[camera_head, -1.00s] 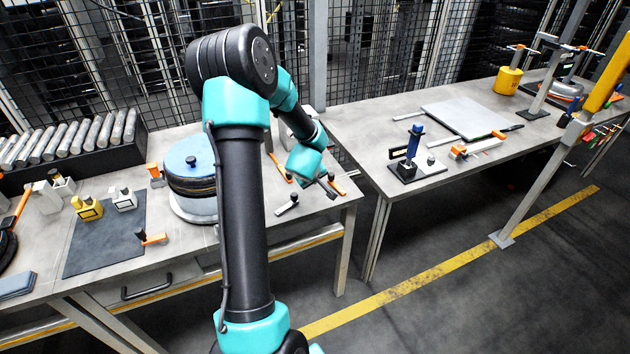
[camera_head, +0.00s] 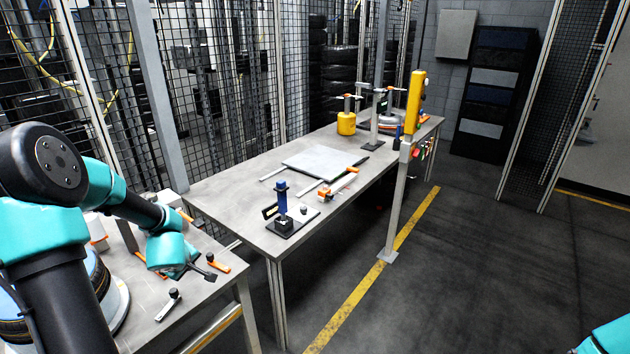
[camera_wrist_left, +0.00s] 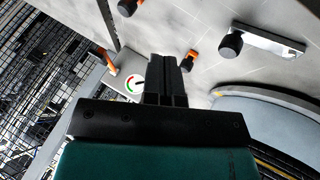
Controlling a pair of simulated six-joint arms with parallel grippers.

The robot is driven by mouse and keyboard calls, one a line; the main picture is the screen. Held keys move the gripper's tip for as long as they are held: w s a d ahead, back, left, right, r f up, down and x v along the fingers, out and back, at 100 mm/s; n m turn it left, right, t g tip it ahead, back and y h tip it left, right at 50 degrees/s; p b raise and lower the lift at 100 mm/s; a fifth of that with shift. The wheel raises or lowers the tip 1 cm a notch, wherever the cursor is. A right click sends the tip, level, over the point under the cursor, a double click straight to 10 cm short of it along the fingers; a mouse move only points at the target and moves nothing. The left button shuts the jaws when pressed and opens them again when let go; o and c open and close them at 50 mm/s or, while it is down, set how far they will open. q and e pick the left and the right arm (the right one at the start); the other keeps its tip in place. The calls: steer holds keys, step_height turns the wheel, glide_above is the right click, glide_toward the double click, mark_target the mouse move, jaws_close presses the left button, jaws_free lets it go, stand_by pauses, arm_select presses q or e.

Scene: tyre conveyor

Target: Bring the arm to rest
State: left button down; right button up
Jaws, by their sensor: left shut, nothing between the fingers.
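My left arm comes in from the left in the head view, bent over the near workbench. Its gripper (camera_head: 198,270) points down towards the right end of that bench, and its fingers are partly hard to make out there. In the left wrist view the two black fingers (camera_wrist_left: 167,62) are shut together with nothing between them. A portion of my right arm shows at the bottom right corner of the head view; its gripper is out of view.
Near the left gripper lie an orange-handled tool (camera_head: 217,263) and a black-knobbed lever (camera_head: 168,304). A round turntable stack (camera_head: 108,292) is partly behind my arm. A second bench (camera_head: 226,195) holds a blue-topped fixture (camera_head: 281,205). A yellow-topped post (camera_head: 399,200) stands beside it.

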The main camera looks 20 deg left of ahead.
arm_select(q)
steer(key=s+d+f+m+g+h, duration=0.1)
steer(key=s+d+f+m+h, duration=0.1)
steer(key=d+f+m, duration=0.3)
steer(key=s+d+f+m+g+h, duration=0.2)
steer(key=d+f, duration=0.9)
steer(key=d, duration=0.9)
steer(key=s+d+f+m+g+h, duration=0.2)
steer(key=d+f+m+h, duration=0.2)
steer(key=d, duration=0.9)
step_height(320, 180, down, 4)
steer(key=m, duration=0.3)
steer(key=shift+d+m, duration=0.15)
steer(key=shift+m, duration=0.15)
steer(key=shift+r, duration=0.1)
